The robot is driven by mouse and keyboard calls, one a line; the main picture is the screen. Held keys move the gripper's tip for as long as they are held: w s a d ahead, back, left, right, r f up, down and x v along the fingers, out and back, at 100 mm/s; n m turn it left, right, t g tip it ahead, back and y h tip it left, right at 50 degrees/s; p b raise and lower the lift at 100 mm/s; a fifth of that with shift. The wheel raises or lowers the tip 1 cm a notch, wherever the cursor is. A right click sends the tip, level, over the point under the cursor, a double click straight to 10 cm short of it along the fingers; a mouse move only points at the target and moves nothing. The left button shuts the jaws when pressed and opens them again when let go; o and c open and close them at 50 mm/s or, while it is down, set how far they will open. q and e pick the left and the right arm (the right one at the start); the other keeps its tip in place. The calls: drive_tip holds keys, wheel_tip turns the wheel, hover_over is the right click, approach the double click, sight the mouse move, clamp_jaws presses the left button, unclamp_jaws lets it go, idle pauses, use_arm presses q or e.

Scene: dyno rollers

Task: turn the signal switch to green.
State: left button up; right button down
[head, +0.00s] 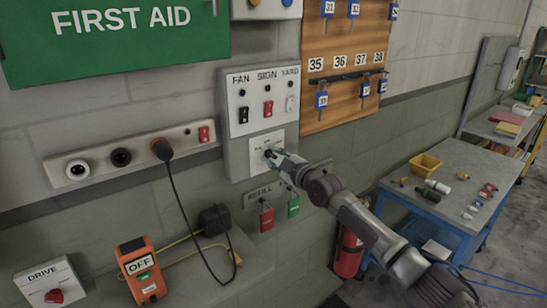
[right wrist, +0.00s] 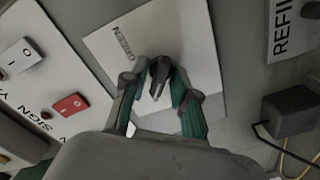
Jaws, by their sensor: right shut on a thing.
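The signal switch is a dark rotary knob (right wrist: 160,70) on a pale square plate (right wrist: 185,30), below the switch panel. In the head view the plate (head: 257,142) is partly covered by my right gripper (head: 271,156). My right gripper (right wrist: 158,88) has its two green-padded fingers on either side of the knob and is shut on it. I cannot tell exactly which mark the knob points to. My left gripper is not in view.
Above the plate is a panel (head: 240,98) with FAN, SIGN and YARD rockers. A socket strip (head: 95,163) with a plugged-in cord is to the left. Red and green tags (head: 266,217) hang below. A blue workbench (head: 430,216) with small items stands at right.

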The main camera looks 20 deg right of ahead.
drive_tip(key=shift+f, duration=0.1)
drive_tip(key=m+b, duration=0.2)
drive_tip(key=m, duration=0.1)
drive_tip(key=shift+m, duration=0.4)
drive_tip(key=m+b, duration=0.1)
drive_tip(key=m, duration=0.1)
drive_tip(key=shift+m, duration=0.4)
drive_tip(key=m, duration=0.2)
drive_tip(key=shift+m, duration=0.4)
drive_tip(key=m, duration=0.4)
drive_tip(key=shift+m, duration=0.3)
drive_tip(key=m+p, duration=0.1)
drive_tip(key=m, duration=0.5)
drive_tip(key=shift+d+p, duration=0.15)
drive_tip(key=shift+p, duration=0.2)
drive_tip(key=c, duration=1.2)
unclamp_jaws()
